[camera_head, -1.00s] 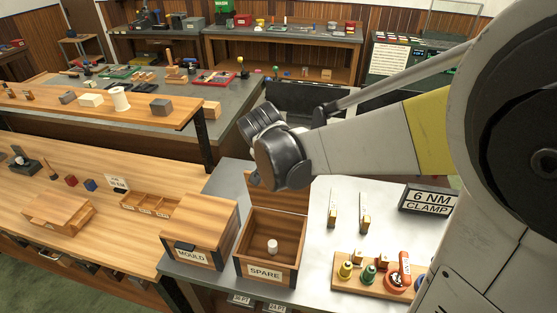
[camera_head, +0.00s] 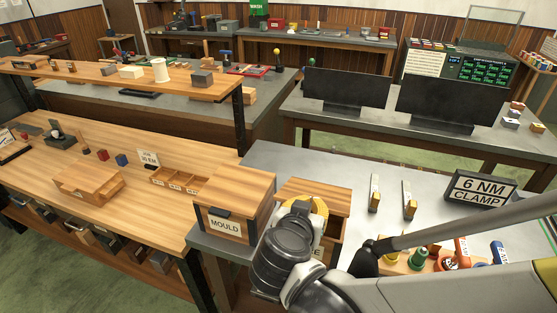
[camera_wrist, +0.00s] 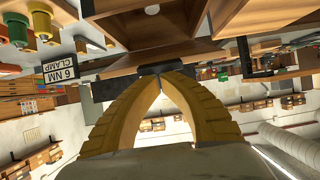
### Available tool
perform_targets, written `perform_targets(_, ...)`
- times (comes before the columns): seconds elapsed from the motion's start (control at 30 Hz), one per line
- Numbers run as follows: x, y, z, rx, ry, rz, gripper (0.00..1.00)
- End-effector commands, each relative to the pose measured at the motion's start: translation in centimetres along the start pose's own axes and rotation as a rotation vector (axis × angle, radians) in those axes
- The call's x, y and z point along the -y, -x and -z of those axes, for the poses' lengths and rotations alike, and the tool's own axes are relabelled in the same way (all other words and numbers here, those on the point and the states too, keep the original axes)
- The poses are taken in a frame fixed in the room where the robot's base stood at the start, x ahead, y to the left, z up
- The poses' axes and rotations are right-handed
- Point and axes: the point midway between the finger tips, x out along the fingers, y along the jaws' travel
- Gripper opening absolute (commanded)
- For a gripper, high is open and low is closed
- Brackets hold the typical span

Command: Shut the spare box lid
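The wooden spare box (camera_head: 334,238) stands on the grey bench, largely hidden behind my arm in the head view. Its lid (camera_head: 312,187) shows as a pale wooden panel above the box, at a slant; how far it is from shut cannot be told. My gripper (camera_head: 309,206), with yellow finger pads, is at the front of the lid. In the wrist view my gripper (camera_wrist: 157,82) has its fingers drawn together at the tips, beside a dark piece and a wooden edge. Whether the tips touch the lid is unclear.
The shut mould box (camera_head: 234,205) stands close on the left. Two brass-ended clamps (camera_head: 375,193) and the 6 NM clamp sign (camera_head: 480,190) are to the right. Coloured pieces (camera_head: 418,258) sit on a holder beneath my arm. Two dark monitors (camera_head: 452,100) stand behind.

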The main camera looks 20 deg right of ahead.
Motion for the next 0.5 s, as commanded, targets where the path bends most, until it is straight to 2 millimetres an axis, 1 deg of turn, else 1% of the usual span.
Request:
perform_targets(0.03, 0.1, -0.4, -1.6, 0.0, 0.001, 0.001, 0.0)
perform_targets(0.2, 0.1, -0.9, -4.4, 0.0, 0.002, 0.001, 0.0)
perform_targets(0.4, 0.0, -1.5, -6.8, 0.0, 0.001, 0.001, 0.0)
perform_targets(0.5, 0.0, -1.8, -7.7, 0.0, 0.001, 0.0, 0.0)
